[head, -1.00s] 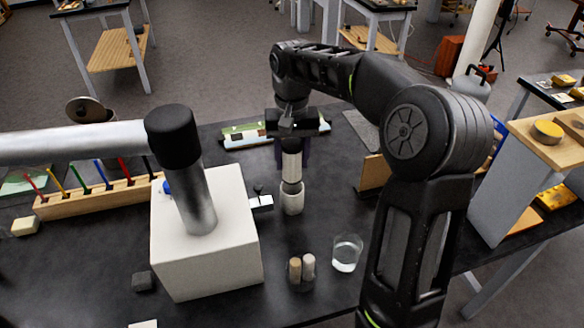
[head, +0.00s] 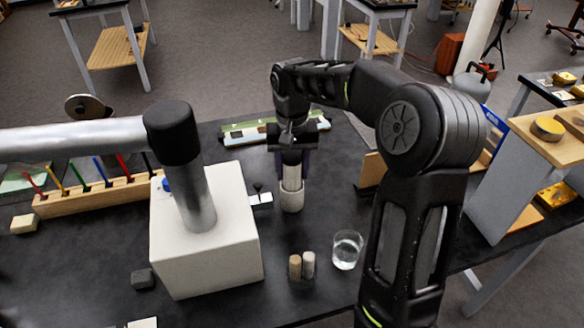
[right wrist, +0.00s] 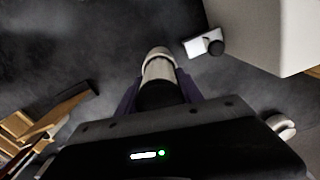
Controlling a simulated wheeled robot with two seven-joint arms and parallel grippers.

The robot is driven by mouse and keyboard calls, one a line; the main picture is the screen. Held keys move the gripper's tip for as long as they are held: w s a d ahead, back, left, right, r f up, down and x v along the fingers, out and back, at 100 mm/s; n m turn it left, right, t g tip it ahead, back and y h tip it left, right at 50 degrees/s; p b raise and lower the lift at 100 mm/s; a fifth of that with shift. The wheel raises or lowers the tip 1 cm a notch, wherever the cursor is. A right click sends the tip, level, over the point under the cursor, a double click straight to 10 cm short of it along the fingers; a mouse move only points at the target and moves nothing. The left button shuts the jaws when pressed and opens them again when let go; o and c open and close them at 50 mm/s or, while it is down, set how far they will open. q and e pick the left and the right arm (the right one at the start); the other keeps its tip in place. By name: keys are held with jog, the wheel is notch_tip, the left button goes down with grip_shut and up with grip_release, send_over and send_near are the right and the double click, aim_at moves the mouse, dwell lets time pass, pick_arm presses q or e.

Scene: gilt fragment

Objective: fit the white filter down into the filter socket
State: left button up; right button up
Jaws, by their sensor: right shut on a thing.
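The white filter (head: 292,174), a pale cylinder with a dark upper end, stands upright in my right gripper (head: 291,160). My right gripper is shut on its upper part. The filter's lower end is hidden inside the filter socket (head: 292,200), a short white cup on the dark bench. The right wrist view shows the pale filter body (right wrist: 158,70) running into the wider white rim of the socket (right wrist: 157,53). I cannot tell how deep the filter sits. My left gripper is not in view.
A white box (head: 205,255) with a silver column stands left of the socket. A glass of water (head: 347,250) and a small holder with a tan and a white cylinder (head: 308,264) stand nearer. A wooden rack of coloured sticks (head: 90,190) is at the left.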

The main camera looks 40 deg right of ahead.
aim_at(292, 155)
jog(key=o, duration=1.4)
jog(key=shift+r, duration=0.1)
jog(key=shift+r+p, duration=0.5)
jog(key=shift+r, duration=0.5)
notch_tip(292, 155, up, 5)
jog(key=shift+w+r+b, duration=0.1)
jog(key=shift+b, duration=0.3)
notch_tip(292, 155, up, 5)
jog(key=p, duration=0.4)
jog(key=shift+r, duration=0.15)
jog(key=shift+r+p, duration=0.35)
jog(key=shift+f, duration=0.1)
